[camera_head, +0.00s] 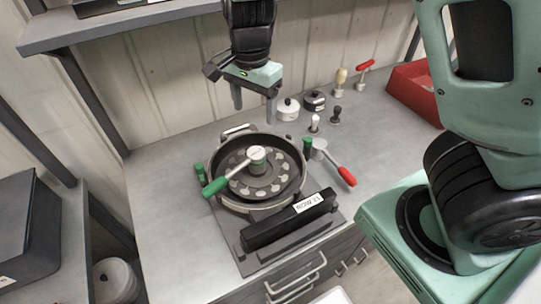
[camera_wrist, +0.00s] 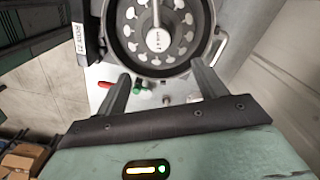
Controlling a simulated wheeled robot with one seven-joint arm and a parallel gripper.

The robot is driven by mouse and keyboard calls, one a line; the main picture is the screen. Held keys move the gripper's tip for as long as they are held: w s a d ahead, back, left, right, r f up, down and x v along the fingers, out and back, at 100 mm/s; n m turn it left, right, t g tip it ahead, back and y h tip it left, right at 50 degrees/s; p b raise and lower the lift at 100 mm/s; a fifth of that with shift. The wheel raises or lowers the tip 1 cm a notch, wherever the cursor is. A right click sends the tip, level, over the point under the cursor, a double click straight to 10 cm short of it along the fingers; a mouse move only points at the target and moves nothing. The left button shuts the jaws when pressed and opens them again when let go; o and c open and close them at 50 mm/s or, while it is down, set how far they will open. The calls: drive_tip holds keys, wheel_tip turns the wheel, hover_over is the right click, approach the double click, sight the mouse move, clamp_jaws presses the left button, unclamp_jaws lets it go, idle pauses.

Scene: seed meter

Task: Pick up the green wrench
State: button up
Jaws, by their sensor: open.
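The green wrench has a green handle (camera_head: 215,187) and a pale round head (camera_head: 257,153). It lies across the round seed meter (camera_head: 293,193), its head over the hub and its handle reaching out past the front-left rim. In the wrist view its head (camera_wrist: 157,38) shows near the top, and its green handle is out of frame. My gripper (camera_head: 255,105) is open and empty, pointing down above the back of the meter, apart from the wrench. Its two fingers (camera_wrist: 162,85) show in the wrist view with the meter's rim beyond them.
A red-handled wrench (camera_head: 346,176) lies right of the meter, beside a green knob (camera_head: 307,145). A black labelled bar (camera_head: 290,220) lies in front. Lidded pots (camera_head: 288,110), small upright tools (camera_head: 336,115) and a red bin (camera_head: 413,95) stand behind and right. The bench's left side is clear.

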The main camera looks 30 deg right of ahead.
sight(256, 152)
wheel_tip(256, 152, down, 11)
drive_tip(key=shift+r, duration=0.15)
drive_tip(key=shift+s+a+f+p, duration=0.1)
drive_tip(key=shift+f+p, duration=0.2)
drive_tip(key=shift+f, duration=1.35)
drive_tip(key=shift+s+a+f+p, duration=0.1)
drive_tip(key=shift+f+p, duration=0.2)
drive_tip(key=shift+f, duration=1.3)
clamp_jaws()
wheel_tip(256, 152, up, 10)
drive_tip(key=shift+f, duration=0.25)
drive_tip(key=shift+r, duration=0.35)
